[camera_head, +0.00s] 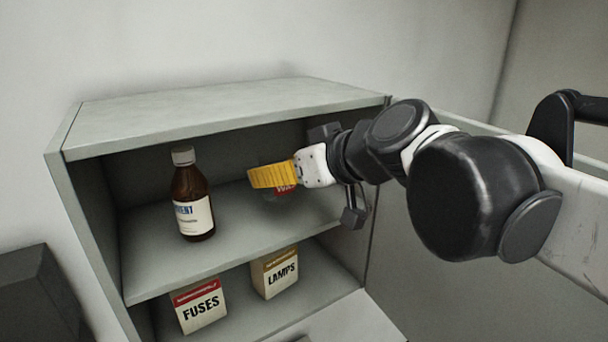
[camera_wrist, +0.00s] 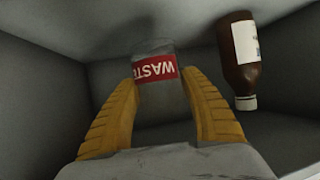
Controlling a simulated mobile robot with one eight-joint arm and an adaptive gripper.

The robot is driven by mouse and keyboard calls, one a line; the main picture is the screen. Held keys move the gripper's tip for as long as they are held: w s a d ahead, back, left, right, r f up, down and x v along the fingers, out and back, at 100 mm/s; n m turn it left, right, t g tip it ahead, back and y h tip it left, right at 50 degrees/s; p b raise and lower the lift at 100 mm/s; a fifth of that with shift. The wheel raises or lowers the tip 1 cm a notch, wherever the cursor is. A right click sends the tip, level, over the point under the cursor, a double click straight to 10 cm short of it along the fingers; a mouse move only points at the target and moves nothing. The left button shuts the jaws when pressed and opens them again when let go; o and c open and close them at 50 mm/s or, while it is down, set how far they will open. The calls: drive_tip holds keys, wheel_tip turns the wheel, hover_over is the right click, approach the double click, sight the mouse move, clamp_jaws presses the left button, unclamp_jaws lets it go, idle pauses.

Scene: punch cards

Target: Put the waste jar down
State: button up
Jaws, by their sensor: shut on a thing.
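The waste jar is a clear glass jar with a red label reading WASTE. In the wrist view the jar (camera_wrist: 155,70) is between the two yellow fingers of my gripper (camera_wrist: 163,95), which is shut on it. In the head view my gripper (camera_head: 272,177) reaches into the upper compartment of the grey cabinet from the right. The jar (camera_head: 285,191) shows there only in part, behind and below the yellow finger. It is at the upper shelf (camera_head: 255,230); I cannot tell whether its base touches the shelf.
A brown solvent bottle (camera_head: 193,200) with a white cap stands on the same shelf, left of the jar; it also shows in the wrist view (camera_wrist: 240,60). A FUSES box (camera_head: 200,308) and a LAMPS box (camera_head: 275,273) stand below. The cabinet side wall (camera_head: 376,180) is close on the right.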

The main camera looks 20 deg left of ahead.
drive_tip(key=shift+w+a, duration=0.15)
drive_tip(key=shift+a, duration=0.2)
drive_tip(key=shift+w+a+f+p, duration=0.2)
drive_tip(key=shift+w+f+p, duration=0.1)
drive_tip(key=shift+f, duration=0.35)
drive_tip(key=shift+w+a+f+p, duration=0.2)
drive_tip(key=shift+f+p, duration=0.1)
drive_tip(key=shift+f, duration=0.3)
drive_tip(key=shift+s+d+f, duration=0.1)
drive_tip(key=shift+s+f, duration=0.05)
drive_tip(key=shift+f, duration=0.4)
drive_tip(key=o, duration=1.2)
drive_tip(key=shift+f, duration=0.1)
drive_tip(key=shift+o, duration=0.2)
drive_tip(key=shift+r, duration=0.2)
drive_tip(key=b+v, duration=0.2)
drive_tip(key=v, duration=1)
